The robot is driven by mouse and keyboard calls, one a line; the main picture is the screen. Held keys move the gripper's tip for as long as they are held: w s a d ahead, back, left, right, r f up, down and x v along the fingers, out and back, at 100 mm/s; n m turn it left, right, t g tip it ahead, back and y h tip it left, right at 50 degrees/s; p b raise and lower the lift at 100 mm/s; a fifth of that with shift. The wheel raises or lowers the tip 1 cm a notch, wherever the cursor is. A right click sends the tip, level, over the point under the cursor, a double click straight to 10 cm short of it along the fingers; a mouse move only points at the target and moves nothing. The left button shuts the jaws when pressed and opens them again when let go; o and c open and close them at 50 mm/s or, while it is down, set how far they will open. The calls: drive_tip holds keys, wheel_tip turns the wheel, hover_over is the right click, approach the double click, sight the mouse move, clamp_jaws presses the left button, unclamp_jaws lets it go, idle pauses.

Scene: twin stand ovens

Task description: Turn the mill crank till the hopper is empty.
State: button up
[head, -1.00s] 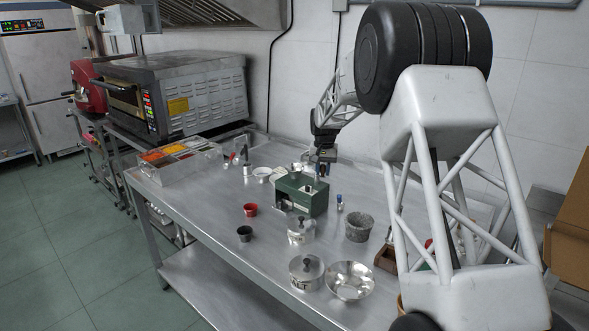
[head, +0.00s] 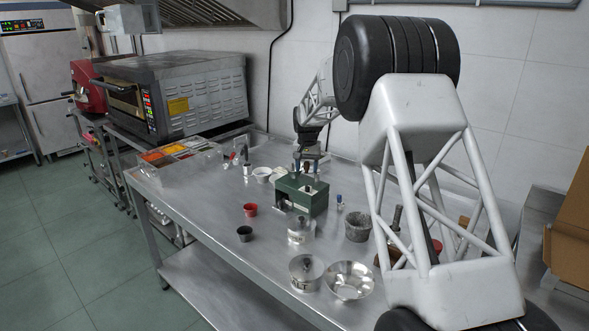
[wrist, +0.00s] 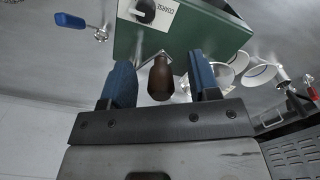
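The mill (head: 314,201) is a green box on the steel table, with a dial plate (wrist: 166,12) on the side facing the wrist view. A dark brown knob (wrist: 160,79), which looks like the crank's handle, stands between my blue fingertips in the wrist view. My gripper (wrist: 162,82) is open, with a visible gap on each side of the knob. In the head view, my gripper (head: 306,170) is at the mill's back edge. The hopper's contents cannot be made out.
A tray of coloured ingredients (head: 179,164) is at left. The table's front left is clear.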

drive_tip(key=shift+r, duration=0.1)
drive_tip(key=shift+r, duration=3.4)
drive_tip(key=shift+s, duration=0.1)
drive_tip(key=shift+s+r, duration=0.15)
drive_tip(key=shift+r, duration=0.05)
drive_tip(key=s+d+r, duration=0.1)
drive_tip(key=s+r, duration=0.3)
drive_tip(key=s, duration=0.7)
drive_tip(key=s+d+r+n+t, duration=0.1)
drive_tip(key=s+r, duration=0.2)
drive_tip(key=s, duration=0.7)
drive_tip(key=s+d+r, duration=0.1)
drive_tip(key=s+r, duration=0.3)
drive_tip(key=s, duration=0.7)
drive_tip(key=s+f, duration=0.2)
drive_tip(key=s, duration=0.9)
drive_tip(key=s+d+f+n+t, duration=0.1)
drive_tip(key=s+f, duration=0.2)
drive_tip(key=s, duration=0.8)
drive_tip(key=s+f, duration=0.3)
drive_tip(key=s, duration=0.8)
drive_tip(key=shift+s+d+f+n+t, duration=0.2)
drive_tip(key=shift+d+n+t, duration=0.1)
drive_tip(key=shift+n, duration=0.1)
